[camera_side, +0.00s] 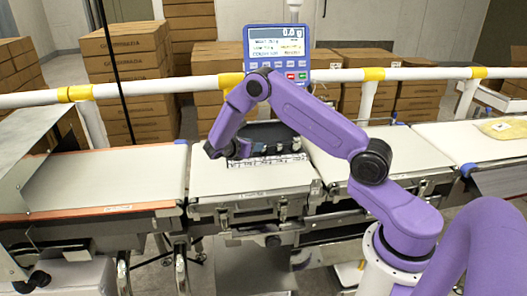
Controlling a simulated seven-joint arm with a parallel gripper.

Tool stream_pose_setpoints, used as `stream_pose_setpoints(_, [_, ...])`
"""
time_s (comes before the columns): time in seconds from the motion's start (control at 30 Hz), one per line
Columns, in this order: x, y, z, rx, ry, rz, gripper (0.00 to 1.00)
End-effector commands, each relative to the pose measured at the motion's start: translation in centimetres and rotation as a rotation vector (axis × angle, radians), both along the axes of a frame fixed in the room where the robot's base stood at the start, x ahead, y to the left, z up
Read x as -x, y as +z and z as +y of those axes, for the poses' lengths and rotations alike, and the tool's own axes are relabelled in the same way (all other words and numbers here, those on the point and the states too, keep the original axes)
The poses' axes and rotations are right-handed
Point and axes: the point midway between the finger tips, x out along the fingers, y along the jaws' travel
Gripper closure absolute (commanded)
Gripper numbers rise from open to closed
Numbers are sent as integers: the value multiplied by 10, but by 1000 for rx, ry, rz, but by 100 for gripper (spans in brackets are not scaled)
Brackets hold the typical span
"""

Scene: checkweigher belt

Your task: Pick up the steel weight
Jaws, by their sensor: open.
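A dark case or rack (268,133) stands on the middle belt section, below the scale display. Small grey and dark shapes line its front, near a pale strip (272,159). A small greyish piece (296,145) at its right end looks metallic, but I cannot tell for sure which shape is the steel weight. My gripper (238,152) is at the left end of the case, low and close to it. It is open. Its fingertips are small and dark against the case, and I cannot tell whether they touch anything.
The scale display (277,50) reads about 0.0 g behind the belt. A white rail (150,88) with yellow joints runs behind. The left belt (110,180) is clear. A yellowish packet (503,128) lies on the right belt. A metal guard (35,150) stands far left.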

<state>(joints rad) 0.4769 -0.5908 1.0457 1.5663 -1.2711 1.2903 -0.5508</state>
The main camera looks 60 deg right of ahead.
Motion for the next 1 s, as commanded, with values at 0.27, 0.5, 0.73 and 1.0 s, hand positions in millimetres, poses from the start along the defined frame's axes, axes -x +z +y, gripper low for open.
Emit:
stream_pose_setpoints(0.27, [0,-9,-20,0,0,-1,58])
stream_pose_setpoints(0.5, [4,-24,-46,-1,-2,0,58])
stream_pose_setpoints(0.73, [3,-32,-65,0,1,-1,58])
stream_pose_setpoints(1.0, [3,-32,-65,0,1,-1,71])
